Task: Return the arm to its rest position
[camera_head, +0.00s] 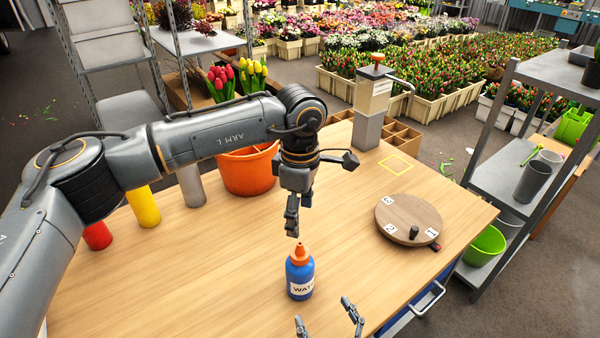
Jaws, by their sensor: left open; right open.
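My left arm (210,135) reaches in from the left across the table. Its gripper (297,222) points down, open, above the blue water bottle (300,275) with an orange cap. The bottle stands upright on the table, and the fingertips look apart from it. My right gripper (325,318) is at the bottom edge, open and empty, with its fingertips pointing up in the picture. The rest of the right arm is out of view.
A round wooden turntable (408,218) lies right on the wooden table (200,290). A grey dispenser (369,110) stands behind. The table's front left is clear.

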